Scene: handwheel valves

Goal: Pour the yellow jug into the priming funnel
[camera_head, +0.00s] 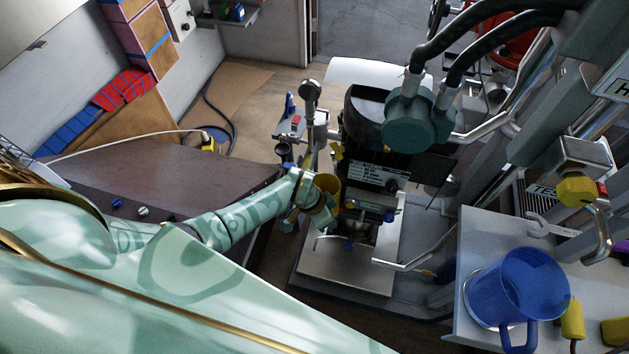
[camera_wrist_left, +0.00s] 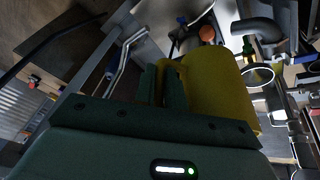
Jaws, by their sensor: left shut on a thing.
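The yellow jug (camera_head: 328,183) is in the middle of the head view, partly hidden by my left gripper (camera_head: 318,205). In the left wrist view, the jug's body (camera_wrist_left: 222,92) is to the right of my left gripper (camera_wrist_left: 161,85). The two fingers are shut on the jug's handle. The jug is close beside the pump unit; its contents cannot be seen. A small dark cup-like piece (camera_head: 284,150) is up and left of the jug; I cannot tell whether it is the priming funnel. My right gripper is not in view.
The dark pump unit (camera_head: 375,170) on a metal plate, with thick black hoses (camera_head: 445,45), stands close to the jug. A brown bench top (camera_head: 150,180) is at left.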

